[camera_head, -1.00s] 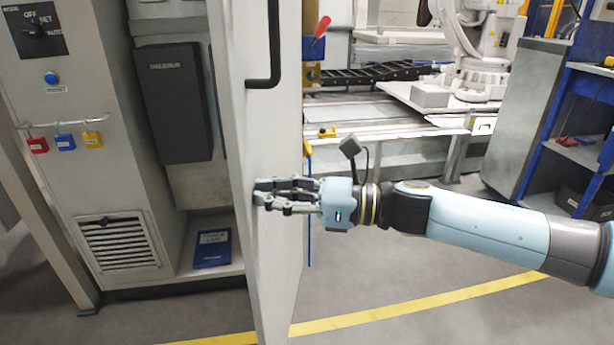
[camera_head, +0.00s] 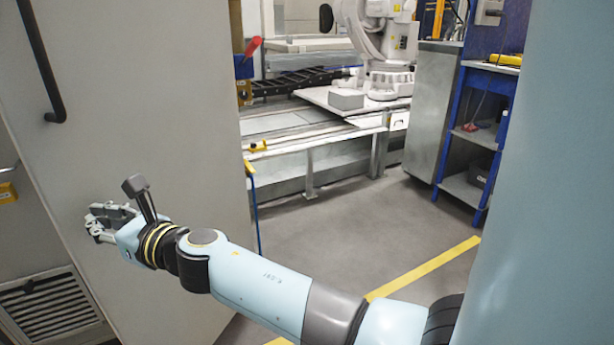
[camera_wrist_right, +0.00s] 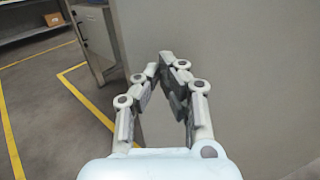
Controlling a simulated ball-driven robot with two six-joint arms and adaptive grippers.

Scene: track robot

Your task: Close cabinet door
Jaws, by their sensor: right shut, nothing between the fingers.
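The cabinet door (camera_head: 150,130) is a large pale grey panel with a black bar handle (camera_head: 45,65) near its left side. It covers most of the cabinet's inside in the head view. My right gripper (camera_head: 92,222) is shut and empty, with its fingers at the door's outer face, low and to the right of the handle. In the right wrist view the fingertips (camera_wrist_right: 170,60) meet in front of the plain door surface (camera_wrist_right: 240,60). Whether they touch it I cannot tell. My left gripper is out of view.
A vent grille (camera_head: 50,305) of the cabinet front shows at the lower left. A white robot arm (camera_head: 385,45) stands on a bench behind. A blue shelf rack (camera_head: 480,130) is at the right. The grey floor (camera_head: 350,225) with a yellow line (camera_head: 425,265) is open between.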

